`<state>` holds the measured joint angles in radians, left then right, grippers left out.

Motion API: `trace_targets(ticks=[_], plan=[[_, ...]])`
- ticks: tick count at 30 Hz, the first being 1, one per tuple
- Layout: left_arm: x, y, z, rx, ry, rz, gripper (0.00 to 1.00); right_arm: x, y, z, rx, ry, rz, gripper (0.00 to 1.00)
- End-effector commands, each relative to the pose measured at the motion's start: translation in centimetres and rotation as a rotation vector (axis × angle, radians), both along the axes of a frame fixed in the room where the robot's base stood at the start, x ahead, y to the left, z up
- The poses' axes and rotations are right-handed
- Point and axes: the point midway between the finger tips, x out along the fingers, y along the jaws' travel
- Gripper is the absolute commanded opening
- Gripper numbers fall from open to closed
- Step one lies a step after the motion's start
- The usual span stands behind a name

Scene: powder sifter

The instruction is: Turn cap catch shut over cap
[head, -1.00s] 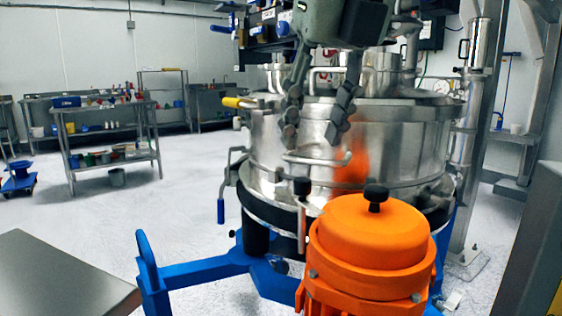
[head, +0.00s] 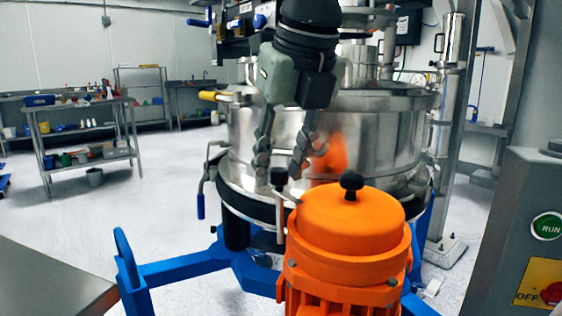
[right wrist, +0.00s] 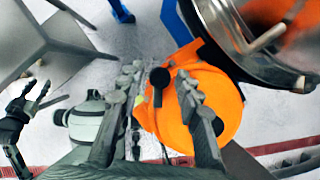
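The orange cap (head: 347,222) with a black knob on top stands in the foreground. A black-topped metal piece (head: 279,180), probably the cap catch, is upright at the cap's upper left edge. Whether it reaches over the cap is unclear. My right gripper (head: 280,160) is open, pointing down just above and behind that piece, and holds nothing. In the right wrist view, its two fingers (right wrist: 163,110) are spread above the orange cap (right wrist: 222,100), with the black-topped piece (right wrist: 160,78) between them. My left gripper (right wrist: 24,120) shows there at the left edge, open and empty.
The steel sifter drum (head: 375,140) stands close behind the cap. A blue frame (head: 185,270) surrounds its base. A grey control box with a green RUN button (head: 547,226) is at the right. A grey tabletop (head: 45,290) is at lower left. Open floor lies on the left.

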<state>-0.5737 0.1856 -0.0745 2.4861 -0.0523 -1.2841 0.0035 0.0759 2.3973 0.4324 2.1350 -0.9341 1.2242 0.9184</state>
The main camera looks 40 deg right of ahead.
Motion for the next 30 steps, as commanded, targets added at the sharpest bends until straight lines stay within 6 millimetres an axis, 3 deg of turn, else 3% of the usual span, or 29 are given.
trace_targets(ticks=[1, 7, 13, 18, 24, 30], plan=[[0.0, 0.0, 0.0, 0.0, 0.001, 0.0, 0.4, 0.0, 0.0, 0.0, 0.0, 0.0, 0.0, 0.25], [0.0, 0.0, 0.0, 0.0, 0.002, 0.0, 0.4, 0.0, 0.0, 0.0, 0.0, 0.0, 0.0, 0.0], [0.1, 0.0, -0.1, 0.0, -0.003, -0.001, 0.4, 0.0, 0.0, 0.0, 0.003, 0.001, 0.033, 0.0], [1.2, -0.9, 0.7, -0.017, -0.06, -0.02, 0.4, 0.0, -0.1, 0.0, 0.006, 0.0, 0.205, 0.0], [-0.2, 0.3, 0.0, 0.007, 0.011, 0.005, 0.4, 0.0, -0.3, 0.1, 0.002, 0.0, 0.373, 0.0], [-0.5, 0.6, -0.2, 0.012, 0.028, 0.01, 0.4, 0.0, -0.3, 0.0, -0.001, 0.0, 0.403, 0.0]])
